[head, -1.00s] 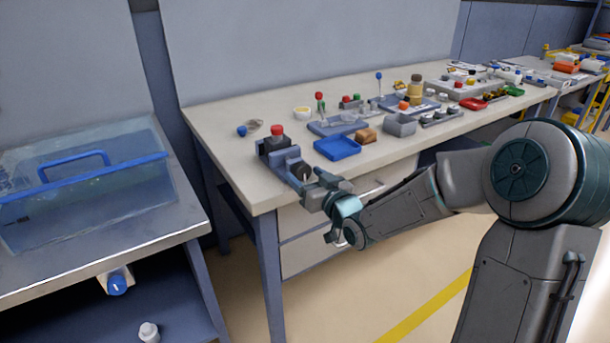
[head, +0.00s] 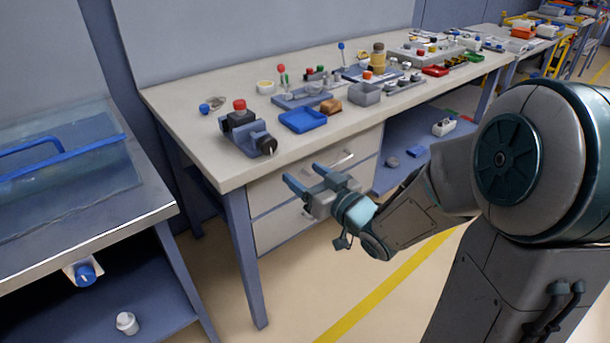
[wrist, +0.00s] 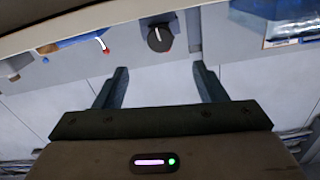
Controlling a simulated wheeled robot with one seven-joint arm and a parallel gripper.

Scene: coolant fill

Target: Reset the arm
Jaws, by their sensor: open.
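My gripper (head: 304,180) is open and empty in the head view. It hangs in the air in front of the workbench's drawers, below the level of the bench top (head: 195,105). A blue-grey device (head: 247,139) with a red button (head: 239,105) and a black knob (head: 267,145) sits at the bench's near left corner, apart from my fingers. In the wrist view the two fingers are spread (wrist: 160,88) with nothing between them. The black knob shows beyond them in that view (wrist: 160,38).
A blue tray (head: 303,120), a grey bin (head: 366,94) and several small parts stand on the bench. At left, a clear tank with a blue handle (head: 35,147) sits on a metal-topped table (head: 90,222). The floor (head: 295,305) in front of the drawers is clear.

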